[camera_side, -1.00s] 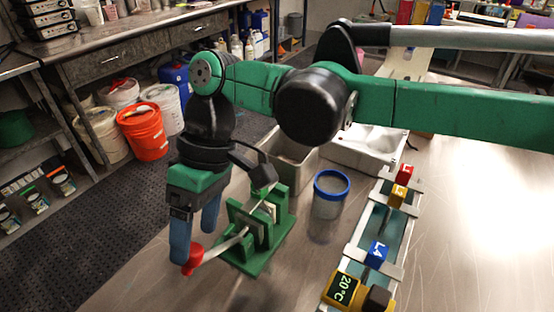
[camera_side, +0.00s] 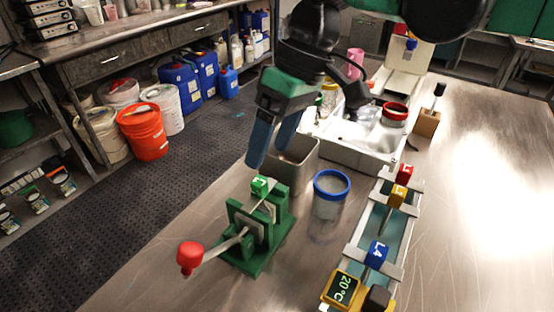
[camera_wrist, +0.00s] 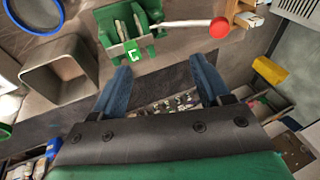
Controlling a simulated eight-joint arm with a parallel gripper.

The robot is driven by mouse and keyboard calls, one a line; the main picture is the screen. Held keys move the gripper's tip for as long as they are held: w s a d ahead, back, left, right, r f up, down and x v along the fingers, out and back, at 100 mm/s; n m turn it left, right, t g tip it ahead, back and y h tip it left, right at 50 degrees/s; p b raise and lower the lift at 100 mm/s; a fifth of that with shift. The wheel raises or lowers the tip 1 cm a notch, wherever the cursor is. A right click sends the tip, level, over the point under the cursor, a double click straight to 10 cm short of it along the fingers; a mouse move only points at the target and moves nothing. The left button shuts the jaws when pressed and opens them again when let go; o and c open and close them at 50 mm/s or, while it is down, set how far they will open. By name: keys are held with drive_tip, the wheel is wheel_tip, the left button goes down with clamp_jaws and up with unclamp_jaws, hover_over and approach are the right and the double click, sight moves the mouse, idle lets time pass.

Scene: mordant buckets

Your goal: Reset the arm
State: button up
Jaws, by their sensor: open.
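My gripper (camera_side: 268,143) is open and empty, with two blue fingers pointing down. In the side view it hangs in the air above and behind the green stand (camera_side: 247,262). In the wrist view the open fingers (camera_wrist: 160,82) show apart with nothing between them. The green stand, also in the wrist view (camera_wrist: 108,36), holds a rod with a red knob (camera_side: 190,257) sticking out toward the front left. A green labelled block (camera_side: 260,186) sits at the stand's back end. My upper arm is mostly out of the side view.
A blue-rimmed clear container (camera_side: 330,200) stands right of the stand, with a grey square bin (camera_side: 298,160) behind. A long tray (camera_side: 352,262) holds rods with red, yellow and blue labelled blocks. A white basin (camera_side: 345,145) stands farther back. The table's right side is clear.

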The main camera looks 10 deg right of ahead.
drive_tip(key=d+m+t, duration=0.4)
drive_tip(key=d, duration=0.9)
drive_tip(key=s+d+f+m+t+h, duration=0.2)
drive_tip(key=s+d, duration=0.1)
drive_tip(key=d, duration=0.4)
drive_tip(key=s+d+f+m+t+h, duration=0.2)
drive_tip(key=s+d+f, duration=0.1)
drive_tip(key=d, duration=0.4)
drive_tip(key=shift+s+m, duration=0.15)
drive_tip(key=shift+m, duration=0.25)
